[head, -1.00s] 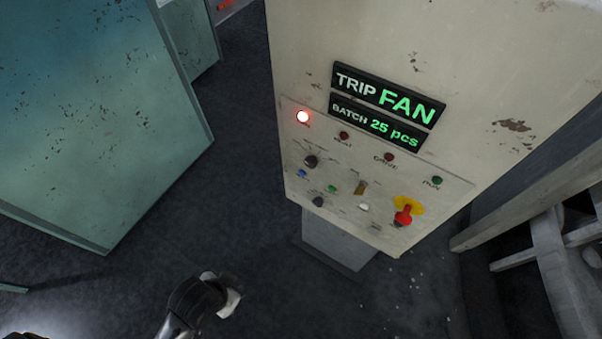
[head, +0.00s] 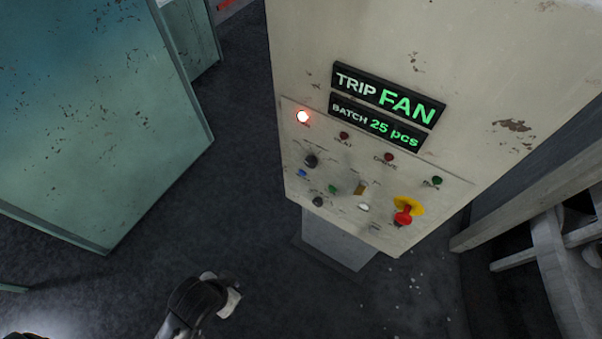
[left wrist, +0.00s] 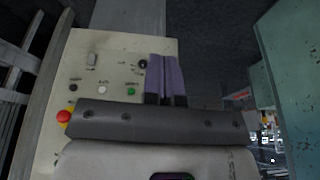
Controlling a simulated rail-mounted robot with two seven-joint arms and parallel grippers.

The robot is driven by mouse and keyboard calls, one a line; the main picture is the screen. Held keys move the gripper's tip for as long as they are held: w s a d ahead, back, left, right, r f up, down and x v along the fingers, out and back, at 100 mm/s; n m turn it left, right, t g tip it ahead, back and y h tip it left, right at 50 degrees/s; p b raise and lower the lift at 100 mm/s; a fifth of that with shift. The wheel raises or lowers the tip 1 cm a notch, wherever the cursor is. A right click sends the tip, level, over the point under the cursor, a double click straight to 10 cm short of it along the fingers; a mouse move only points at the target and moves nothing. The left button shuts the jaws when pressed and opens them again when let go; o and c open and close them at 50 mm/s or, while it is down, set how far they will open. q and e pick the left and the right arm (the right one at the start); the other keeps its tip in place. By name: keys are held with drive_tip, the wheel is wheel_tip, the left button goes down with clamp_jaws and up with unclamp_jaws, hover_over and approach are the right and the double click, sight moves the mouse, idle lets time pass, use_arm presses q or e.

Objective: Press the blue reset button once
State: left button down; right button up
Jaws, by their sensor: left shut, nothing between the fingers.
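The blue button (head: 301,173) is a small round cap near the left edge of the cream control panel (head: 440,195) in the head view. A black knob (head: 311,161) is just above it, and a green button (head: 332,188) is to its right. My left gripper (left wrist: 164,58) shows as two purple fingers side by side in the left wrist view, shut and empty. They point toward the panel's edge, beside a black knob (left wrist: 142,63). I cannot make out the blue button in that view; the fingers may cover it. My right gripper is not in view.
A red emergency knob (head: 403,217) on a yellow plate sits at the panel's lower right. The display (head: 388,103) reads TRIP FAN, BATCH 25 pcs. A teal cabinet (head: 95,110) stands left, with dark open floor between.

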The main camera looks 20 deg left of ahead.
use_arm(q)
drive_tip(key=shift+f, duration=0.1)
idle(0.5)
drive_tip(key=w+f+m+t+y+b, duration=0.3)
drive_tip(key=w+m+b, duration=0.2)
drive_tip(key=w, duration=0.5)
drive_tip(key=w+a+f+m+t+y+b, duration=0.1)
drive_tip(key=w+f+m+t+y+b, duration=0.2)
drive_tip(key=w+m+b, duration=0.3)
drive_tip(key=w+f+m+t+y+b, duration=0.4)
drive_tip(key=w+b, duration=0.4)
drive_tip(key=w, duration=0.6)
drive_tip(key=shift+a+f+m+y, duration=0.25)
drive_tip(key=shift+f+m+y, duration=0.15)
drive_tip(key=shift+f+m, duration=0.3)
drive_tip(key=shift+r, duration=0.1)
